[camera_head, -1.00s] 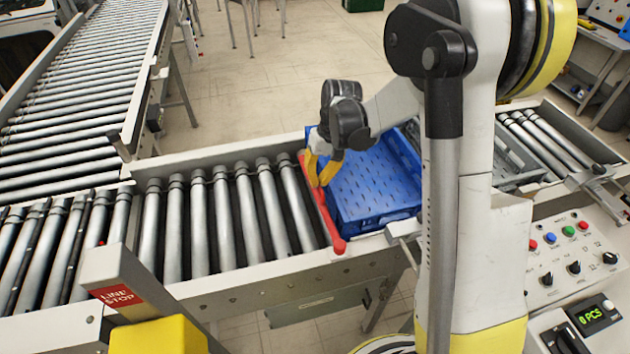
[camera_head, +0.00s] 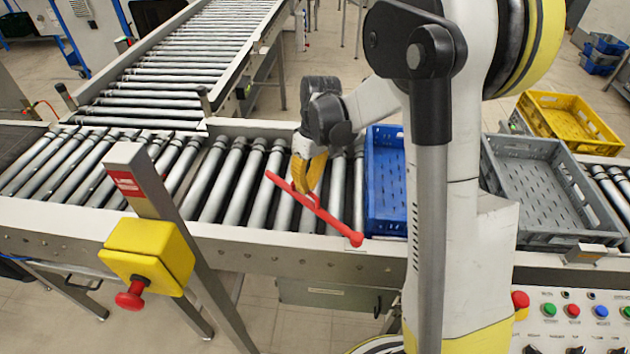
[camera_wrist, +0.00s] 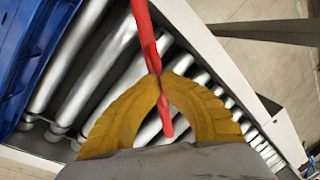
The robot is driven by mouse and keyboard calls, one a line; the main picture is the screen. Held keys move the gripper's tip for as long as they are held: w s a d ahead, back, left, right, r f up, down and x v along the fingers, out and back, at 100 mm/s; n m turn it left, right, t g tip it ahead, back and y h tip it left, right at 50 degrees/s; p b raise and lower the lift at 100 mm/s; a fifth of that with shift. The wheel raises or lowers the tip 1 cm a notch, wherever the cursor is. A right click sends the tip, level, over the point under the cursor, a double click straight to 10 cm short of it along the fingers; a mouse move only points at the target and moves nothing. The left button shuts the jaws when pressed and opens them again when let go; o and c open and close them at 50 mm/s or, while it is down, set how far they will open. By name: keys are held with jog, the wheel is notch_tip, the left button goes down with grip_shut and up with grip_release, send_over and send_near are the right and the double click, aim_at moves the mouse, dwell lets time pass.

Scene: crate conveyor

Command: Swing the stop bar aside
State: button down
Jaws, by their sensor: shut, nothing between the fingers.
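The red stop bar (camera_head: 330,221) slants across the rollers, its round-capped near end at the conveyor's front rail and its far end up to the left. A wedge of bare rollers separates it from the blue crate (camera_head: 386,222). My gripper (camera_head: 312,192) is at the bar's middle, yellow fingers pointing down. In the wrist view the fingertips (camera_wrist: 160,77) meet right at the red bar (camera_wrist: 146,40); the fingers are shut and do not grip it. Whether they touch it I cannot tell. The blue crate also shows at the left in the wrist view (camera_wrist: 30,50).
A grey crate (camera_head: 500,190) stands right of my arm on the conveyor. A yellow crate (camera_head: 530,112) is behind it. A post with a yellow box and red button (camera_head: 130,295) stands at the front left. The rollers left of the bar (camera_head: 225,185) are empty.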

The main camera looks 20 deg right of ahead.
jog(key=shift+s+a+f+n+g+h+b, duration=0.1)
jog(key=shift+s+a+n+g+h+b, duration=0.2)
jog(key=shift+s+a+n, duration=1.7)
jog(key=shift+s+a+n+g+h+b, duration=0.2)
jog(key=shift+s+a+n+g, duration=0.1)
jog(key=shift+s+a+n, duration=1.65)
jog(key=shift+w+a, duration=0.25)
jog(key=c, duration=1.5)
grip_release()
jog(key=r, duration=0.4)
jog(key=w+r, duration=0.1)
jog(key=r, duration=0.3)
jog(key=w+d+r, duration=0.1)
jog(key=r, duration=0.2)
jog(key=shift+r, duration=0.4)
